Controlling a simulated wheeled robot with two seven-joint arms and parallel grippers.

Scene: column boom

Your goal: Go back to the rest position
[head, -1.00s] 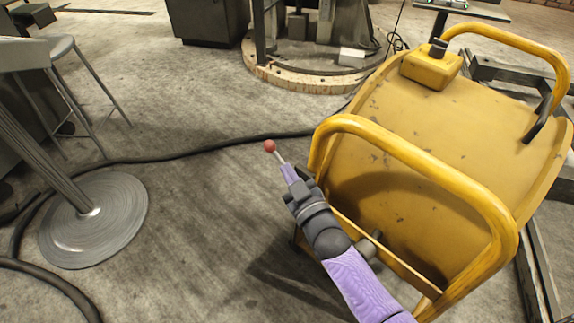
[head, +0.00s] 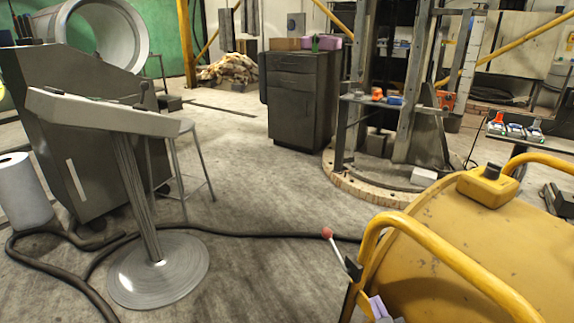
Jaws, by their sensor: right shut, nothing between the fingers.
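My right gripper (head: 375,303) shows only in part at the bottom of the head view, with its purple fingers shut and nothing between them. It is beside the yellow machine (head: 435,285), below and apart from a thin lever with a red ball knob (head: 327,233). The lever stands at the left side of the machine, by its curved yellow rail (head: 440,250). Most of my right arm is out of view. My left gripper is not in view.
A grey console on a round-footed post (head: 160,275) stands at left, with a stool (head: 182,170) behind it. A black hose (head: 255,235) crosses the floor. A dark cabinet (head: 300,100) and a column on a round wooden base (head: 360,190) stand farther back.

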